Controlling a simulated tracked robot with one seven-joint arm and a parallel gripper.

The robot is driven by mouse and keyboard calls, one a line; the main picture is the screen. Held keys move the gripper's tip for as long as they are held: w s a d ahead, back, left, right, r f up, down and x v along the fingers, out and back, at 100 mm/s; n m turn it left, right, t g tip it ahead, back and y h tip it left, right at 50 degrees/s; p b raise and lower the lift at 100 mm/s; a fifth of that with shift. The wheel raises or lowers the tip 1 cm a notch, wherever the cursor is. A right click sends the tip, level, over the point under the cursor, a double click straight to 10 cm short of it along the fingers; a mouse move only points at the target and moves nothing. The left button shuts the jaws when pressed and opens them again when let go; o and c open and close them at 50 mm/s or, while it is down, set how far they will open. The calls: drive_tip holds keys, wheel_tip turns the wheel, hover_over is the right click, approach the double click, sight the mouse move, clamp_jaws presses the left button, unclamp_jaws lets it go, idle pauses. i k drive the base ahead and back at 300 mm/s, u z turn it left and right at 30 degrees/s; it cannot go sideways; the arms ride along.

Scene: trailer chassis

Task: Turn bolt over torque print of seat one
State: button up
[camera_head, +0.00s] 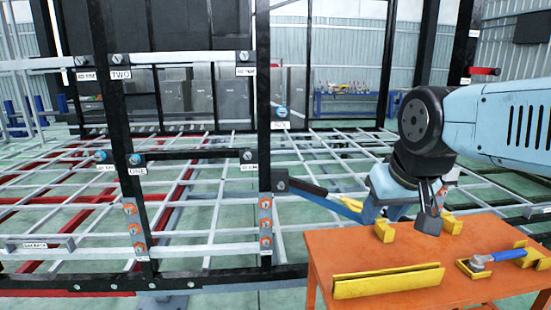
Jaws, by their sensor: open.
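The plate marked ONE (137,171) is on a black upright at the left, with a blue-headed bolt (134,160) just above it. A small white torque print (106,167) sits left of it, beneath another blue-headed bolt (101,156). A second such print (248,167) is at the right end of the crossbar, under a grey bolt (247,156). The small print is hard to read. My gripper (428,222) is dark, points down over the orange table, and is open. It is well to the right of seat one. Its fingertips are small here.
The orange table (330,262) carries a yellow channel (388,284), yellow blocks (384,231) and a blue-handled tool (505,256) in a yellow holder. The plate marked TWO (120,74) is higher up. Black uprights and a white grid deck (215,200) fill the left.

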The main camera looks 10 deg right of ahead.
sight(247, 156)
drive_tip(key=z, duration=1.05)
drive_tip(key=k, duration=1.5)
drive_tip(key=u, duration=1.1)
drive_tip(key=i, duration=1)
drive_tip(key=z, duration=0.05)
